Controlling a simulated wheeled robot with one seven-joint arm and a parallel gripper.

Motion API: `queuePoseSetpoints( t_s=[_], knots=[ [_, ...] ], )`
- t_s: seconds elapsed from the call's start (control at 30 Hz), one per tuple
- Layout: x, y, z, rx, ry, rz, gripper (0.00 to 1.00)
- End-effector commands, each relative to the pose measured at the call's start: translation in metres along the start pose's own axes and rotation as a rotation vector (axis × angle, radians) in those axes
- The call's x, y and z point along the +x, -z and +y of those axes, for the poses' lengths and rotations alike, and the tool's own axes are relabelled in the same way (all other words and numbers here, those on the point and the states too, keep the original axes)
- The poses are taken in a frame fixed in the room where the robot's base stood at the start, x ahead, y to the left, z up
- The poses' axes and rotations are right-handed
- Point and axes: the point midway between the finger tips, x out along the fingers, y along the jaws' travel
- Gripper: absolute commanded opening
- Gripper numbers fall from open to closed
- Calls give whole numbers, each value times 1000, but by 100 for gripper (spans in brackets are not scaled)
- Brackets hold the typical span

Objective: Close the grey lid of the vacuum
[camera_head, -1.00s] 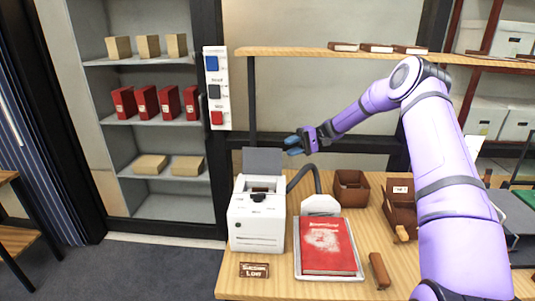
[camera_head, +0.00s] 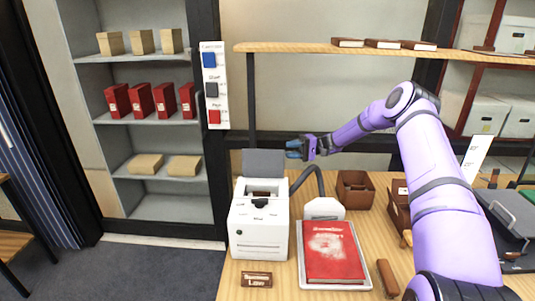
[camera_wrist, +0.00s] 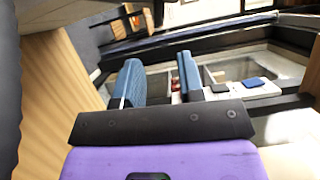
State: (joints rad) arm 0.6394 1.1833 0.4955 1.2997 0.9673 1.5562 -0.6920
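The white vacuum (camera_head: 258,228) stands on the wooden table at its left end. Its grey lid (camera_head: 264,163) is open and stands upright at the back of the white body. A dark hose (camera_head: 318,172) arches from the vacuum to a white nozzle piece (camera_head: 323,208) on its right. My gripper (camera_head: 297,149) is in the air just right of the lid's upper edge, with a small visible gap between them. In the wrist view my gripper (camera_wrist: 160,78) shows its two blue fingers apart with nothing between them. The lid cannot be made out in the wrist view.
A red book (camera_head: 333,250) lies on a tray in front of the nozzle. Brown boxes (camera_head: 355,189) stand behind to the right. A wooden shelf (camera_head: 300,47) runs above the table. A wall panel with coloured squares (camera_head: 212,85) is at the back left.

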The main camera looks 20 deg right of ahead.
Motion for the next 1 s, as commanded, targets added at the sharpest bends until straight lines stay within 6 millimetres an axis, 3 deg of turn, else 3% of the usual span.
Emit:
queuePoseSetpoints(
  t_s=[0.3,0.5,0.97,1.0],
  knots=[
    [56,-1,0,1,0,-4,36],
    [83,-1,0,2,-1,-2,36],
    [95,0,0,0,-1,0,36],
    [95,0,0,1,-1,0,31]
  ],
)
